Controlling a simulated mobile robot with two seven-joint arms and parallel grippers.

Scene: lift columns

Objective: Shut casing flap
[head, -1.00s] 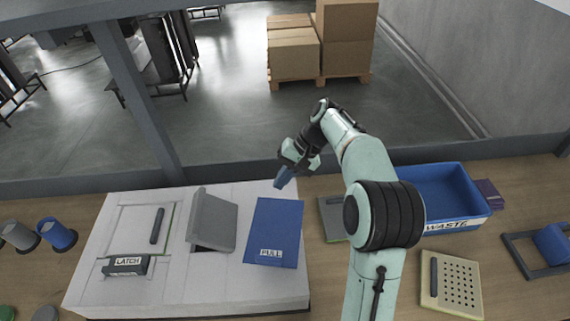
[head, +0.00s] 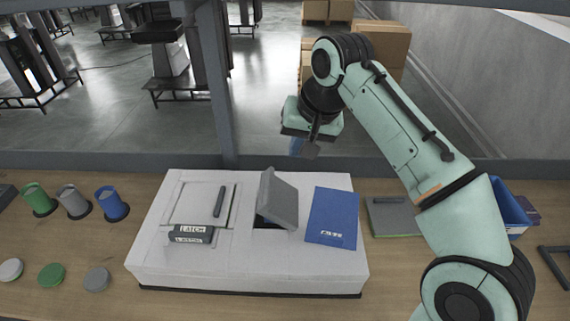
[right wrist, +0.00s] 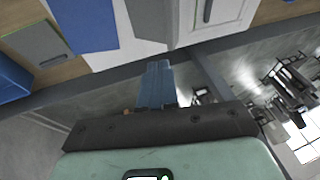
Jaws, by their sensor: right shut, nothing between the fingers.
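The white casing (head: 250,270) stands on the wooden bench. Its grey flap (head: 279,199) is raised and tilted, with a dark opening at its lower edge. The flap also shows at the top of the right wrist view (right wrist: 150,18). A blue panel (head: 333,212) lies on the casing to the right of the flap. A dark latch bar (head: 190,234) labelled LATCH is at the casing's left. My right gripper (head: 297,147) is shut and empty, beyond the casing's back edge and apart from the flap. Its blue fingers also show in the right wrist view (right wrist: 157,78). My left gripper is not in view.
Green, grey and blue cups (head: 112,206) stand at the left, with several round discs (head: 52,275) before them. A grey-green plate (head: 392,216) lies right of the casing. A blue bin (head: 510,208) is partly hidden by my right arm. A dark post (head: 213,80) rises behind the bench.

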